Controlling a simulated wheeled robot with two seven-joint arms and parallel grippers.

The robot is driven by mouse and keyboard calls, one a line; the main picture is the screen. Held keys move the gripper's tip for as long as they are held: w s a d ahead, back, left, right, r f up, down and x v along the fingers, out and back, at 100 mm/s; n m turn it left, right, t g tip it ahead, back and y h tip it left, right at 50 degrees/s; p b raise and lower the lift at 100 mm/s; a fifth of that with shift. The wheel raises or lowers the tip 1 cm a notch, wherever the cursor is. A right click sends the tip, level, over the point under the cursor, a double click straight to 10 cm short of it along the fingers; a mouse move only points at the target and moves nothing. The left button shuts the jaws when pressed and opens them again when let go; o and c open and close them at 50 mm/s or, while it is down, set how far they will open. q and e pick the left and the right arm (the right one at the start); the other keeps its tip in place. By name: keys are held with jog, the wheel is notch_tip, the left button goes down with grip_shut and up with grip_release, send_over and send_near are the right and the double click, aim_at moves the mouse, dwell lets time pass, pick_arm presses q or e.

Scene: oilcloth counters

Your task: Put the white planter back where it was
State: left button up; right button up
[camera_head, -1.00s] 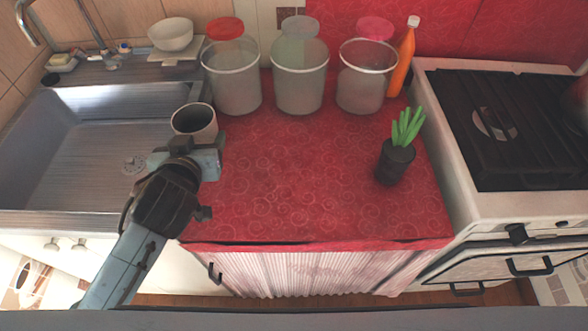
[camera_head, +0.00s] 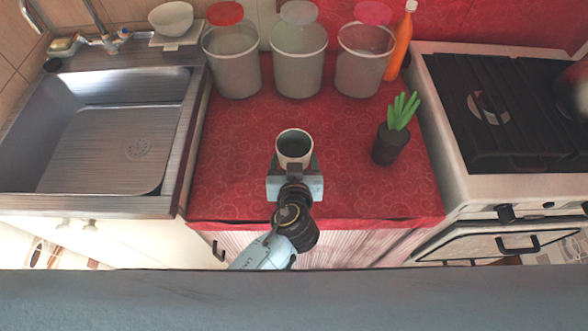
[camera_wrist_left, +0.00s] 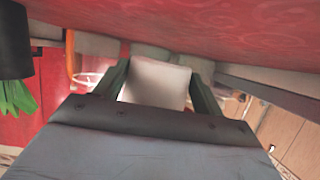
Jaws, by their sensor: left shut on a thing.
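The white planter (camera_head: 294,146) is a small pale pot with a dark inside, over the middle of the red counter (camera_head: 235,165) in the head view. My left gripper (camera_head: 294,166) is shut on it from the front. In the left wrist view the planter (camera_wrist_left: 158,82) sits between the two dark fingers of the left gripper (camera_wrist_left: 160,90). It looks upright. I cannot tell whether its base touches the counter. My right gripper is not in view.
A dark pot with a green plant (camera_head: 391,144) stands to the right of the planter. The sink (camera_head: 100,150) is left, the stove (camera_head: 490,110) right.

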pick_arm(q)
jog(key=shift+f+b, duration=0.4)
jog(key=shift+f, duration=1.3)
jog(key=shift+f, duration=0.15)
jog(key=o, duration=1)
jog(key=shift+o, duration=0.2)
jog(key=shift+r, duration=0.25)
jog(key=v, duration=1.2)
